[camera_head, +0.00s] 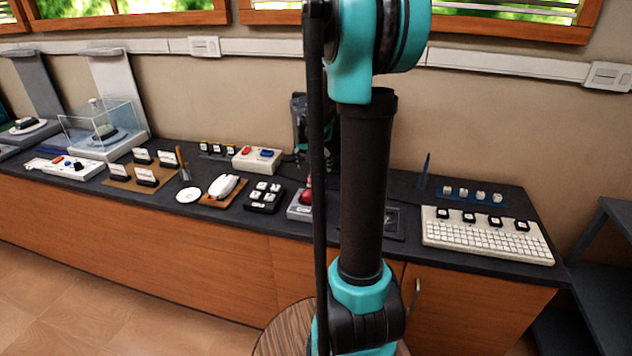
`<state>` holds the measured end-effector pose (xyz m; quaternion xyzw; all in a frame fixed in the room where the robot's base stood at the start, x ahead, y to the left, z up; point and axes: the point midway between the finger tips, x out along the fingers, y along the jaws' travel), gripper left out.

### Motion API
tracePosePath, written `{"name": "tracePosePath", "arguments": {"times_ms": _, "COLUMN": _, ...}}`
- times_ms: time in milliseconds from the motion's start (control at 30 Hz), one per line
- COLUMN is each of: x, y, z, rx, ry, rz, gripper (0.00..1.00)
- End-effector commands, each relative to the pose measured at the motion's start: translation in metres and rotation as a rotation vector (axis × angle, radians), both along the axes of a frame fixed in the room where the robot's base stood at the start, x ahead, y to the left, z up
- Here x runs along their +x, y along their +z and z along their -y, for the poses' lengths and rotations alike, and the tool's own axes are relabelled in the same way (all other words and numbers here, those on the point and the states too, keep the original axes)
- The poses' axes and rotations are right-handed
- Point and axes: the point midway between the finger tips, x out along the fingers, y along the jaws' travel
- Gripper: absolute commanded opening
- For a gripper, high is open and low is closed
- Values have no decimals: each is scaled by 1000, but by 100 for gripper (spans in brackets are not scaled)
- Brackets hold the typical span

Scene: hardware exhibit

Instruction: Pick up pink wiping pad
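I cannot make out a pink wiping pad in the head view. A small pinkish patch shows just above the red knob, against my arm's edge, too small and covered to identify. My arm stands upright through the middle of the view and hides part of the counter. A dark shape with teal bits shows behind it, above the counter. It may be my gripper, but its fingers are not clear and I cannot tell if it is open or shut.
The long dark counter (120,191) carries a white keyboard (480,238), a white mouse (223,186), a red-knob box (297,211), a two-button box (257,160) and a glass case (85,125). A round wooden stool top (280,335) is near my arm. Dark shelves (610,270) stand right.

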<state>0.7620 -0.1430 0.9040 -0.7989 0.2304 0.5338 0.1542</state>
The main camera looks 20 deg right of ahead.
Motion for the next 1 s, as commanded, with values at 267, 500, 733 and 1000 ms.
{"name": "tracePosePath", "arguments": {"times_ms": 267, "x": 7, "y": -21, "z": 5, "rx": 0, "ry": 0, "rz": 0, "gripper": 78}}
{"name": "tracePosePath", "arguments": {"times_ms": 500, "x": 14, "y": -44, "z": 10, "rx": 0, "ry": 0, "rz": 0, "gripper": 78}}
{"name": "tracePosePath", "arguments": {"times_ms": 733, "x": 22, "y": -66, "z": 15, "rx": 0, "ry": 0, "rz": 0, "gripper": 78}}
{"name": "tracePosePath", "arguments": {"times_ms": 1000, "x": 22, "y": -69, "z": 15, "rx": 0, "ry": 1, "rz": 0, "gripper": 78}}
